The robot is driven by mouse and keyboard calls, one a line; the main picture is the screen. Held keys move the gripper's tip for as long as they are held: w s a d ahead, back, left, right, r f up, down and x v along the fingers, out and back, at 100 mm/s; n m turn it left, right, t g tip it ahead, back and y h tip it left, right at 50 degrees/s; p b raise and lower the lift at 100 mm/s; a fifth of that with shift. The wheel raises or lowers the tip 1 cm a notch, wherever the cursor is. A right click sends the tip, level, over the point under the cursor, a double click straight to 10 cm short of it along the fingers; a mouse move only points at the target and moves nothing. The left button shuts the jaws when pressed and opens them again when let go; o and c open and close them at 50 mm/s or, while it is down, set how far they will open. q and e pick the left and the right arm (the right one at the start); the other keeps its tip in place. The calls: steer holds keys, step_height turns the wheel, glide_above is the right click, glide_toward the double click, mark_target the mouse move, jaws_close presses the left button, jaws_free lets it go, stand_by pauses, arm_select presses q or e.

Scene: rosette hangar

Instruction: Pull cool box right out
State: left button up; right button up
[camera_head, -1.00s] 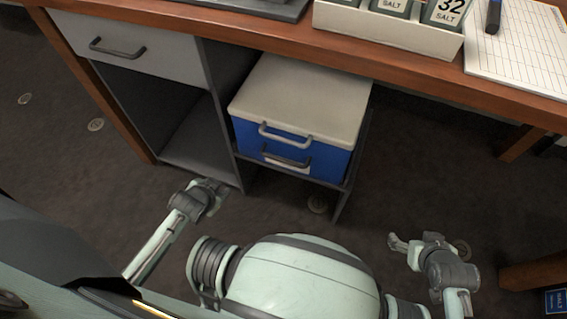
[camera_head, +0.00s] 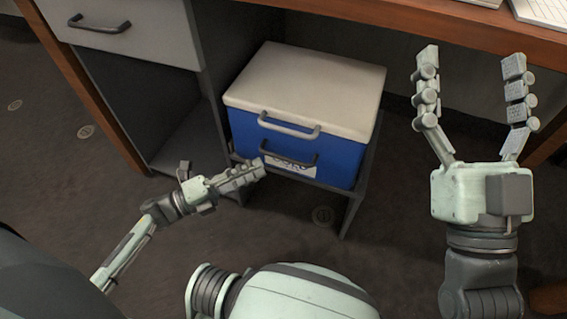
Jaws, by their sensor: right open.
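The cool box (camera_head: 338,150) is blue with a pale lid (camera_head: 306,87) and stands on a low dark shelf (camera_head: 350,204) under the desk. A grey handle (camera_head: 289,127) is at the lid's front edge, and a darker handle (camera_head: 288,158) sits below it on the blue front. My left gripper (camera_head: 250,172) is just left of and below the lower handle; contact cannot be told, nor how far its fingers are parted. My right gripper (camera_head: 474,62) is raised to the right of the box, fingers wide apart and empty.
The wooden desk top (camera_head: 440,28) runs above the box. A drawer with a handle (camera_head: 99,24) and an open grey compartment (camera_head: 185,138) stand to the left. The carpet floor (camera_head: 60,180) is clear in front at the left.

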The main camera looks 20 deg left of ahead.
mark_target(283, 157)
arm_select(q)
steer(key=x, duration=0.7)
steer(key=shift+w+d+r, duration=0.1)
steer(key=shift+w+d, duration=0.05)
steer(key=shift+d, duration=0.25)
jaws_close()
